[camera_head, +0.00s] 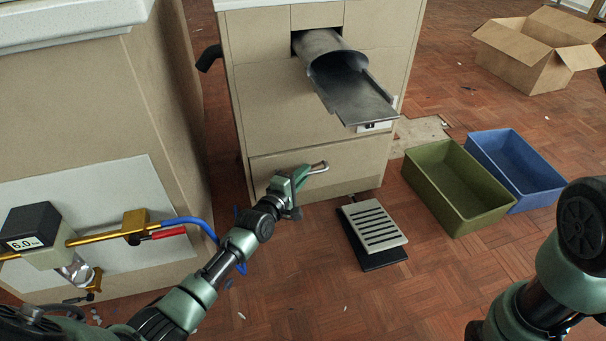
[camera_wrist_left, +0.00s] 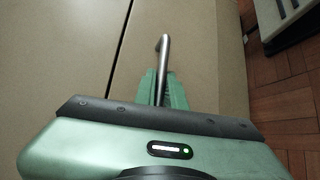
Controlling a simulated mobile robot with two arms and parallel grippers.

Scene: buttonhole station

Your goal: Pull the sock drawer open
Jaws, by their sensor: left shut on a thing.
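The sock drawer (camera_head: 350,165) is the wide beige front low on the cabinet, and it appears flush with the cabinet face. Its metal handle (camera_head: 319,168) sticks out on the front. My left gripper (camera_head: 301,175) is at the left part of the handle and shut on it. In the left wrist view the handle (camera_wrist_left: 162,58) runs up from between the green fingers of my left gripper (camera_wrist_left: 160,88), with the drawer front (camera_wrist_left: 190,50) behind. My right gripper is not in view; only part of my right arm shows at the right.
A metal chute (camera_head: 345,85) juts out above the drawer. A grey slatted pedal (camera_head: 374,225) stands on the floor in front, right of my gripper. A green bin (camera_head: 424,184) and a blue bin (camera_head: 520,165) stand at right. Brass piping (camera_head: 110,232) is at left.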

